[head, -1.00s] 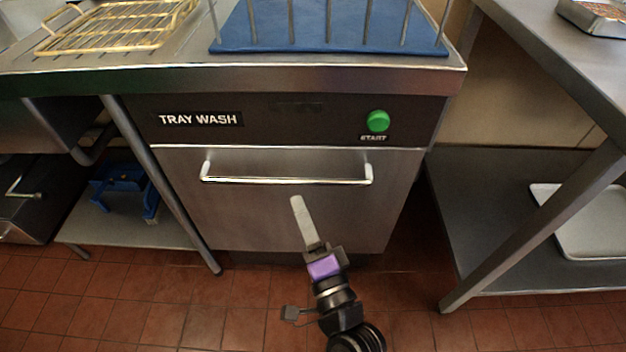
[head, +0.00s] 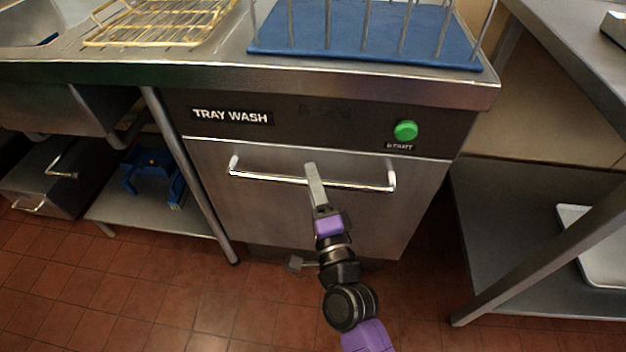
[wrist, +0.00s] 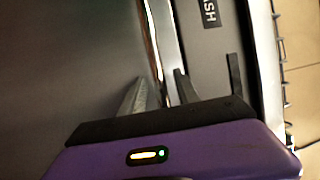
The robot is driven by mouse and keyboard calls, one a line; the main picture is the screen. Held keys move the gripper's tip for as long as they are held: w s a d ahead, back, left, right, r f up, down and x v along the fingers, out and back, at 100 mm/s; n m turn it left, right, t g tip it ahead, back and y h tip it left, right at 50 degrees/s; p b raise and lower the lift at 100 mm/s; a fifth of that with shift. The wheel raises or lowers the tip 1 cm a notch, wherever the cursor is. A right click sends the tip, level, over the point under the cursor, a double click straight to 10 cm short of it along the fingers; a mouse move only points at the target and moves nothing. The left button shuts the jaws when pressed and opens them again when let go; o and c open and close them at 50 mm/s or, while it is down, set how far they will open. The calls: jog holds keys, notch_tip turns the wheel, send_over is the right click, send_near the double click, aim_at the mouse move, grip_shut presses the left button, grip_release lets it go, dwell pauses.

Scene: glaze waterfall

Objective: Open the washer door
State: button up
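The washer door (head: 270,220) is a steel front panel under the TRAY WASH label, and it looks shut in the head view. Its handle (head: 265,178) is a horizontal chrome bar across the upper door. My gripper (head: 311,170) is at the middle of this bar, its fingers overlapping it. In the wrist view, the handle bar (wrist: 153,45) runs between the fingertips of my gripper (wrist: 159,80). The fingers stand apart with the bar between them. I cannot tell whether either finger touches the bar.
A green start button (head: 405,131) sits on the panel above the door. A blue mat (head: 370,48) with upright rods lies on the counter. Steel shelving (head: 500,230) stands at right, and a blue object (head: 152,172) rests on the left lower shelf. Tiled floor shows in front.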

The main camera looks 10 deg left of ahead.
grip_shut()
dwell(1.4)
